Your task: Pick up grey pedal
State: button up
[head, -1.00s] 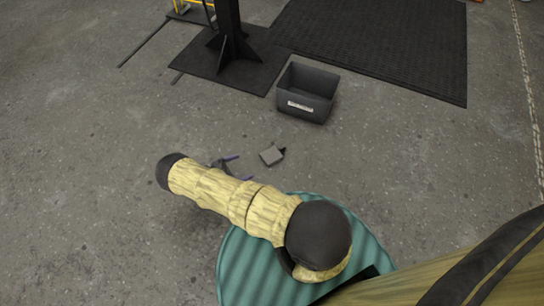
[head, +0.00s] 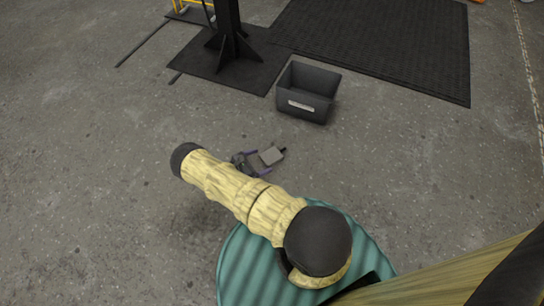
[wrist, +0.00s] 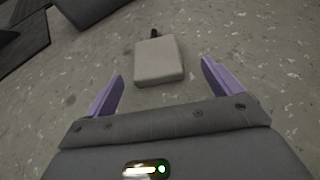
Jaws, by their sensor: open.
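The grey pedal (head: 271,156) lies flat on the concrete floor, a small square block with a short dark stub at one corner. In the wrist view the pedal (wrist: 158,61) sits ahead of my gripper (wrist: 162,88), centred between the two purple fingers and slightly beyond their tips. My gripper (head: 258,161) is open and empty, just left of the pedal in the head view. Its fingers point toward the pedal, one on each side. I cannot tell its exact height above the floor.
A dark grey open bin (head: 308,91) with a white label stands beyond the pedal. A black post on a base plate (head: 231,58) is at upper left, and a black mat (head: 375,45) lies at the back. The floor around the pedal is clear.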

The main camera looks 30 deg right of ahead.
aim_at(267, 157)
jog(key=b+x, duration=0.3)
jog(key=x, duration=0.1)
jog(key=shift+w+f, duration=0.3)
jog(key=shift+d, duration=0.45)
jog(key=shift+c, duration=0.2)
jog(key=shift+w, duration=0.1)
jog(key=c, duration=1.2)
notch_tip(267, 157, up, 10)
jog(key=p, duration=0.6)
jog(key=shift+r, duration=0.1)
jog(key=shift+c, duration=0.2)
